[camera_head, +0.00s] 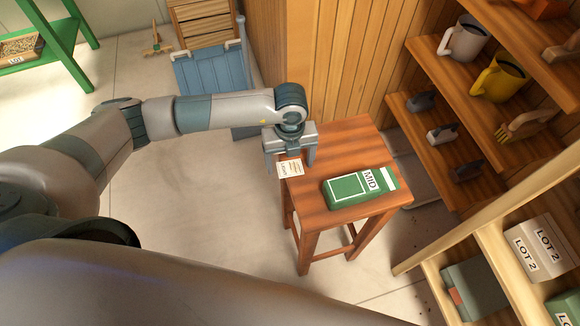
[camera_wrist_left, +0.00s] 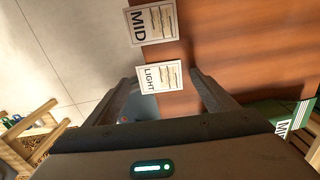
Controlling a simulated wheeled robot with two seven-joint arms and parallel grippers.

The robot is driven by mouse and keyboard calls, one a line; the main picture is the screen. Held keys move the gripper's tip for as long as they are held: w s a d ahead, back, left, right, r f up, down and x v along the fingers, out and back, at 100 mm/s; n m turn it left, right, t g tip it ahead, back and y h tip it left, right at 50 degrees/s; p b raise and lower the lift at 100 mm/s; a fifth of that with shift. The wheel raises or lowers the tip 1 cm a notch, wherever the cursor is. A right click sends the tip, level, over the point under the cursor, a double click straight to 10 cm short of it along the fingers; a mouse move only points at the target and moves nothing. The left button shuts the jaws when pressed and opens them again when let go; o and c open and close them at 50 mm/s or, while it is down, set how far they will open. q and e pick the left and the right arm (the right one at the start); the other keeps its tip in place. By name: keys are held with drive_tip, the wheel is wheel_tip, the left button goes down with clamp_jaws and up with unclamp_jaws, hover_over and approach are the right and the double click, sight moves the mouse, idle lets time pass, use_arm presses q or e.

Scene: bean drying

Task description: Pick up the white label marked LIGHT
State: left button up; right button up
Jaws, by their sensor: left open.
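The white label marked LIGHT (camera_wrist_left: 160,78) lies flat at the left edge of the reddish-brown table, seen in the left wrist view between my fingers. A second white label, marked MID (camera_wrist_left: 152,24), lies just beyond it. In the head view one white label (camera_head: 290,169) shows at the table's edge below my left gripper; its print is too small to read surely. My left gripper (camera_head: 291,158) is open over the table edge, its fingers pointing down; the fingers also show in the left wrist view (camera_wrist_left: 165,95). My right gripper is not in view.
A green box marked MID (camera_head: 352,188) lies on the table (camera_head: 345,145), right of the gripper. Wooden shelves with mugs (camera_head: 463,40) and LOT 2 boxes (camera_head: 540,245) stand at right. A blue crate (camera_head: 212,80) stands behind. The floor left of the table is clear.

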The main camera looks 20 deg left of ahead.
sight(292, 171)
use_arm(q)
drive_tip(key=shift+f, duration=0.1)
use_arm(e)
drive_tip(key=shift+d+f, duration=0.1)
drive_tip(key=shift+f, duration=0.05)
use_arm(q)
drive_tip(key=c, duration=1.1)
